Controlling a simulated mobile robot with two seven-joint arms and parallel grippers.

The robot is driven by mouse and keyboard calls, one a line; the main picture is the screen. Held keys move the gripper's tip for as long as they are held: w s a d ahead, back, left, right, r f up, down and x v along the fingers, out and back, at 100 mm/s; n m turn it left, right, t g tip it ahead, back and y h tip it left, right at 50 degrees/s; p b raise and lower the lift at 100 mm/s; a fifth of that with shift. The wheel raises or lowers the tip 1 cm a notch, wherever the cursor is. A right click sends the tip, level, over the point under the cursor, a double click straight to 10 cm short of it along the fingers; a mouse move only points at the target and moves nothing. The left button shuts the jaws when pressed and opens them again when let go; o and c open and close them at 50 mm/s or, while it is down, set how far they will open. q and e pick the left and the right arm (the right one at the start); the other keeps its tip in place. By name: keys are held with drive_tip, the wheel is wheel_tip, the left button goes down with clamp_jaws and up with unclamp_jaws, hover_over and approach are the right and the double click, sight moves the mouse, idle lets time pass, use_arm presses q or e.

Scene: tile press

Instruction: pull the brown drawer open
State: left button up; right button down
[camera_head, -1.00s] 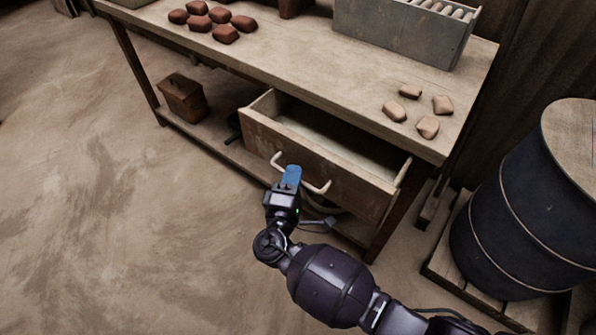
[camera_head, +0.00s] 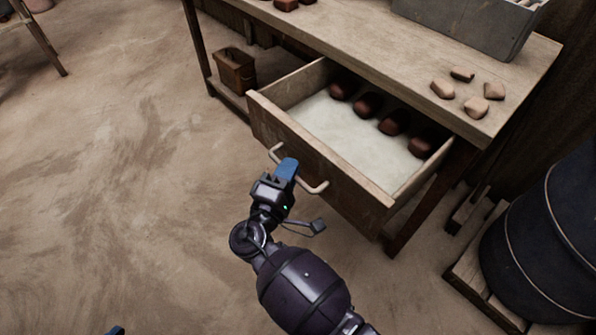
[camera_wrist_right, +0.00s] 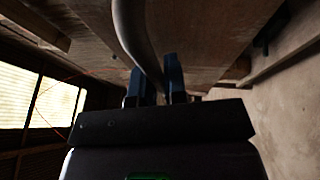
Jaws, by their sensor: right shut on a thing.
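The brown drawer (camera_head: 345,195) hangs well out of the workbench, with its pale inside floor showing. Several dark reddish-brown lumps (camera_head: 367,104) lie in a row toward its back. A pale curved handle (camera_head: 315,188) is on its front. My right gripper (camera_head: 287,169) is shut on this handle near its middle, with blue fingertips. In the right wrist view, the handle bar (camera_wrist_right: 135,35) runs between the two blue fingers (camera_wrist_right: 156,88). Only a small blue tip of my left gripper (camera_head: 116,331) shows at the bottom edge; its jaws cannot be made out.
The workbench top (camera_head: 400,65) holds several tan pieces (camera_head: 476,107) and a grey box (camera_head: 470,25). A small brown bin (camera_head: 236,72) stands on the lower shelf. A dark barrel (camera_head: 545,240) on a pallet stands at the right. The floor left of the drawer is clear.

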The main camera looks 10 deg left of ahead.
idle(0.4)
drive_tip(key=c, duration=1.2)
unclamp_jaws()
use_arm(q)
drive_tip(key=shift+s, duration=0.15)
use_arm(e)
drive_tip(key=shift+s, duration=0.15)
